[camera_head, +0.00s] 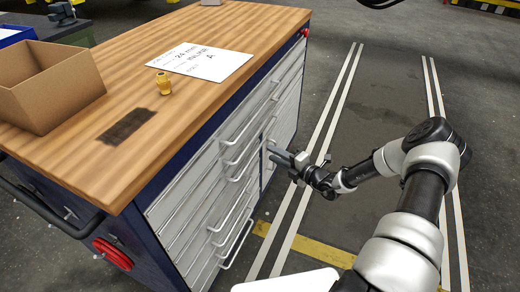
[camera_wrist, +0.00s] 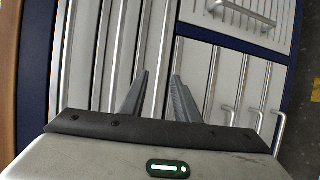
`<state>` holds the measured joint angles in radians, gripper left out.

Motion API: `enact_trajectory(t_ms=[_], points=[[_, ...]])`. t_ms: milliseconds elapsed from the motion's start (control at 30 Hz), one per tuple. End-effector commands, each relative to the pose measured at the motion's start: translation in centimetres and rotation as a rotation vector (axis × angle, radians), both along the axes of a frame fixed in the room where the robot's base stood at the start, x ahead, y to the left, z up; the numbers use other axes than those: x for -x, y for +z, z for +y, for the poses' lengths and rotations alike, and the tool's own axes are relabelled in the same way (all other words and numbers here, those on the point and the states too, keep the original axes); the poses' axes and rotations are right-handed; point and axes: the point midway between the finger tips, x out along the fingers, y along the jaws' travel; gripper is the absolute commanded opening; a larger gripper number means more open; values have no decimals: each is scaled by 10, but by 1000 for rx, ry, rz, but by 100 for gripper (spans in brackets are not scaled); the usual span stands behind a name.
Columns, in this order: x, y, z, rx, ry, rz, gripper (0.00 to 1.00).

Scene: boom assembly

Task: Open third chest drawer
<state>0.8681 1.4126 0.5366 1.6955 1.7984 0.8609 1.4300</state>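The chest (camera_head: 140,240) has a dark blue frame, a wooden top and light grey drawer fronts with long silver bar handles. The stacked drawers (camera_head: 185,196) look closed. I cannot tell for certain which one is the third. My gripper (camera_head: 280,156) is at the chest's front, close to the handles, coming from the right. In the wrist view the two dark fingers (camera_wrist: 160,76) are apart and point at the drawer fronts (camera_wrist: 120,50), whose handles run along the picture's height. No contact is clear.
On the wooden top (camera_head: 215,25) are a cardboard box (camera_head: 48,88), a paper sign (camera_head: 200,62), a yellow fitting (camera_head: 163,83) and a dark patch (camera_head: 127,126). A red wheel (camera_head: 112,254) is on the chest's side. The floor (camera_head: 370,110) in front is clear, with painted lines.

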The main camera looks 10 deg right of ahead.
Motion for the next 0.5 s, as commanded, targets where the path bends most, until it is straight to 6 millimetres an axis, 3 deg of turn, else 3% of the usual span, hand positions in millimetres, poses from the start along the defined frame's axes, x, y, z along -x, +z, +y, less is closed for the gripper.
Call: enact_trajectory(t_ms=[200, 500], points=[[-38, -11, 26, 1, 2, 0, 29], [-67, -16, 45, 0, 1, 1, 29]])
